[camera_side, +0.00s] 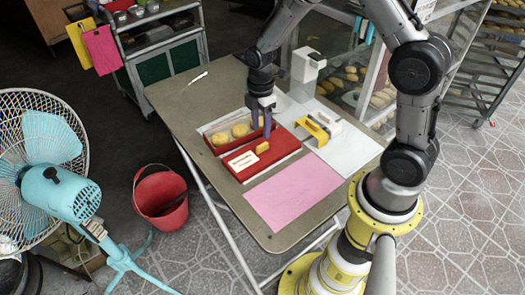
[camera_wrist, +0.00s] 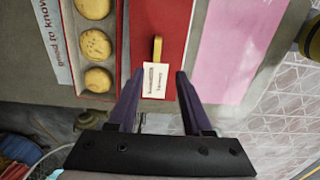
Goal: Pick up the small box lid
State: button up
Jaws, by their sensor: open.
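The red box lid (camera_side: 284,148) lies flat on the table, with a yellow upright tab (camera_side: 262,148) and a white label (camera_side: 243,161) on top. In the wrist view the lid (camera_wrist: 172,28) shows its yellow tab (camera_wrist: 157,48) just beyond my fingertips and the label between them. My gripper (camera_side: 262,124) is open and empty, with purple fingers above the area where lid and box meet; it also shows in the wrist view (camera_wrist: 159,74). The open red box (camera_side: 211,147) beside the lid holds round yellow pastries (camera_wrist: 96,45). The exact height of my fingers over the lid is unclear.
A pink sheet (camera_side: 295,194) lies in front of the lid. A yellow-and-white device (camera_side: 318,127) stands on a white sheet (camera_side: 345,148) to the right. A white stand (camera_side: 306,66) is behind. The table's left part is mostly bare. A red bucket (camera_side: 161,196) and fan (camera_side: 60,185) stand left.

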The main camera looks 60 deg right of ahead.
aim_at(260, 146)
jog(key=f, duration=0.8)
jog(key=shift+w+f, duration=0.15)
jog(key=shift+w, duration=0.15)
jog(key=shift+c, duration=0.2)
grip_shut()
